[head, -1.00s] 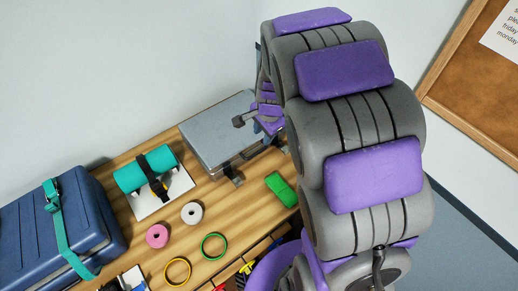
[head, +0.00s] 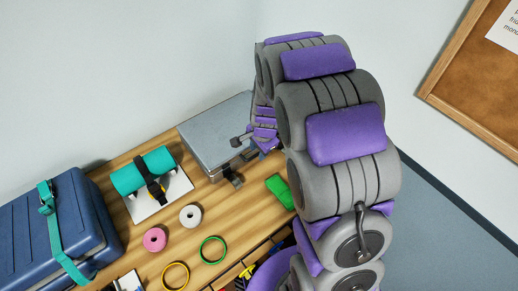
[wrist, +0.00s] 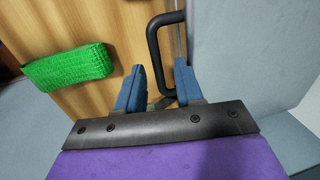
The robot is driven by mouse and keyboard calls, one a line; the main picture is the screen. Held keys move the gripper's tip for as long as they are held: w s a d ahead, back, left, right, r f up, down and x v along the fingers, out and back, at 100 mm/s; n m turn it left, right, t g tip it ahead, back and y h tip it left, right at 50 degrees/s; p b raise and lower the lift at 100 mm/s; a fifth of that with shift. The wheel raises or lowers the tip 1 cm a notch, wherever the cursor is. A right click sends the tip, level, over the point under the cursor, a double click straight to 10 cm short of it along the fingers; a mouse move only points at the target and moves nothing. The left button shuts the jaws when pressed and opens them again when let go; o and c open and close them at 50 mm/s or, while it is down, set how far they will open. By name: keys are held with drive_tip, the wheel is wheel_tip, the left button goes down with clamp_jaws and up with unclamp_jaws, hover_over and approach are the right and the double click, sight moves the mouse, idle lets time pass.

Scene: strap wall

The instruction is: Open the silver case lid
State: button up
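The silver case (head: 212,128) stands at the back of the wooden table in the head view, its lid lying flat and shut. A dark latch (head: 236,181) shows on its front side. My arm hides its right part. In the wrist view, the case's pale grey side (wrist: 235,45) fills the right, with a black loop handle (wrist: 154,45) beside it. My gripper (wrist: 162,88) is open, its two blue fingers apart. The handle's lower end shows between the fingertips; I cannot tell whether they touch it.
A green block (head: 279,190) lies right of the case front, also at left in the wrist view (wrist: 68,68). A blue case with a teal strap (head: 85,225), a teal roll (head: 140,172), tape rolls (head: 190,216) and rings (head: 213,250) lie to the left.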

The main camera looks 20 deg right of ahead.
clamp_jaws()
idle(1.2)
